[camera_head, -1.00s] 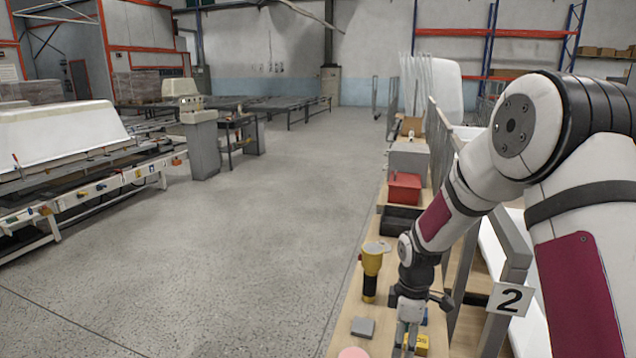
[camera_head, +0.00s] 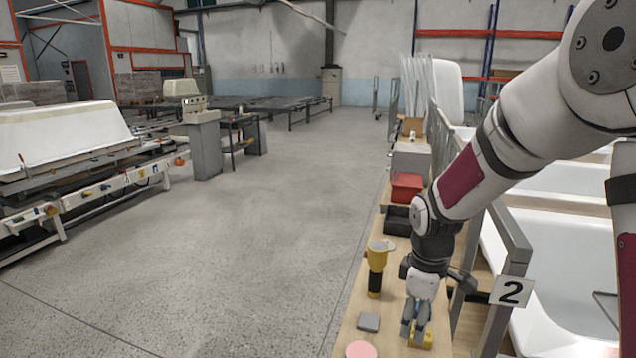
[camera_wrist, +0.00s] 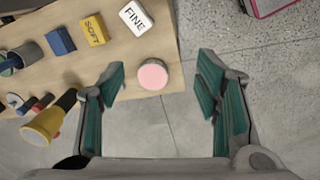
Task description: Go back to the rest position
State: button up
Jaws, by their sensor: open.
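My gripper (camera_head: 417,338) is over the near end of the narrow wooden bench (camera_head: 345,338) in the head view, close to a yellow block (camera_head: 428,342). In the wrist view my gripper (camera_wrist: 162,78) has its two teal-padded fingers wide apart with nothing held between them. A pink disc (camera_wrist: 153,75) appears between the fingers in that view, lying on the bench edge below. It also shows in the head view (camera_head: 361,349). My arm reaches in from the right of the head view.
A metal frame with sign 2 (camera_head: 512,292) and white tubs (camera_head: 560,262) stand right. Open floor (camera_head: 240,230) lies left.

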jog(key=s+r+m+t+p, duration=0.2)
jog(key=s+r+m, duration=0.4)
jog(key=s+r, duration=0.9)
jog(key=s+r+m, duration=0.2)
jog(key=s, duration=0.4)
jog(key=s+r+m+t, duration=0.1)
jog(key=s+r+m, duration=0.1)
jog(key=s, duration=0.5)
jog(key=shift+a+r+m+p, duration=0.3)
jog(key=shift+m+p, duration=0.15)
jog(key=shift+m, duration=0.25)
